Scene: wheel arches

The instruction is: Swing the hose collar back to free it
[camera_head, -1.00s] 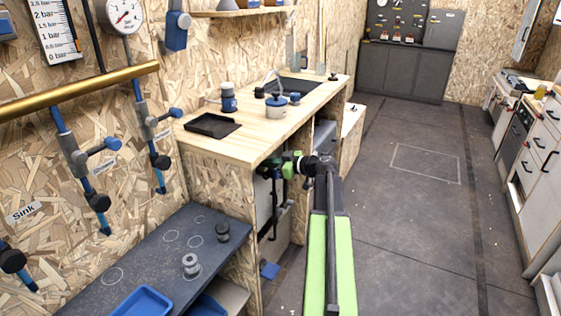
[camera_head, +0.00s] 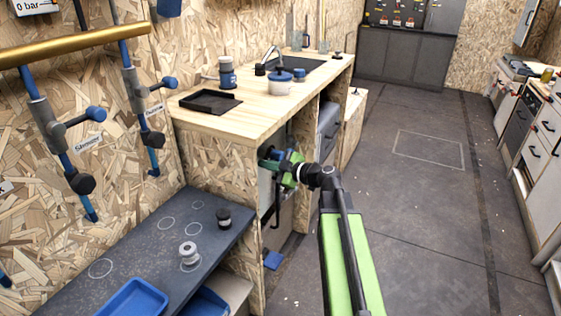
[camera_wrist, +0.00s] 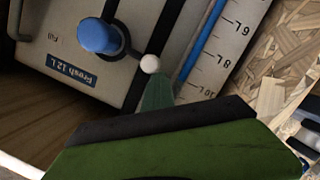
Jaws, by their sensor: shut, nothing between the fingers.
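A tank labelled "Fresh 12 L" (camera_wrist: 75,70) fills the upper left of the wrist view. A blue round fitting (camera_wrist: 98,37) sticks out of it, with a dark collar (camera_wrist: 124,40) around its base. A short dark lever runs from the collar to a white ball (camera_wrist: 150,64). My gripper (camera_wrist: 158,92) is shut and empty, its tip just below the ball; I cannot tell whether they touch. In the head view my green gripper (camera_head: 278,166) reaches into the opening under the wooden counter (camera_head: 270,115), where the collar is too small to make out.
A litre scale (camera_wrist: 215,50) with a blue strip stands right of the ball. In the head view, a dark low bench (camera_head: 150,245) with a blue tray (camera_head: 133,300) is at lower left. The floor (camera_head: 425,220) to the right is clear.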

